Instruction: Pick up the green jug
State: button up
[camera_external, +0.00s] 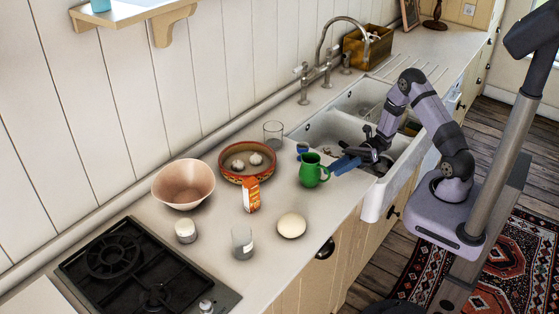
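The green jug (312,171) stands upright on the pale counter, left of the sink. Its handle side faces my gripper (344,163). My gripper reaches in from the right, low over the counter by the sink's edge, with a blue finger close to the jug's right side. Whether it touches the jug cannot be told, and the gap between the fingers is not clear. A small blue item (302,147) shows just behind the jug's upper left; I cannot tell if it is a separate thing.
A patterned red dish (226,172) with pale bulbs, an orange carton (251,195), a clear glass (273,133) and a pale round item (291,225) stand near the jug. A pink bowl (183,184) and hob (145,270) lie further left. The white sink (372,200) is right.

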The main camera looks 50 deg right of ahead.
aim_at(328, 172)
jog(key=shift+p+x, duration=0.7)
jog(key=shift+x, duration=1.3)
jog(key=shift+w+r, duration=0.1)
grip_shut()
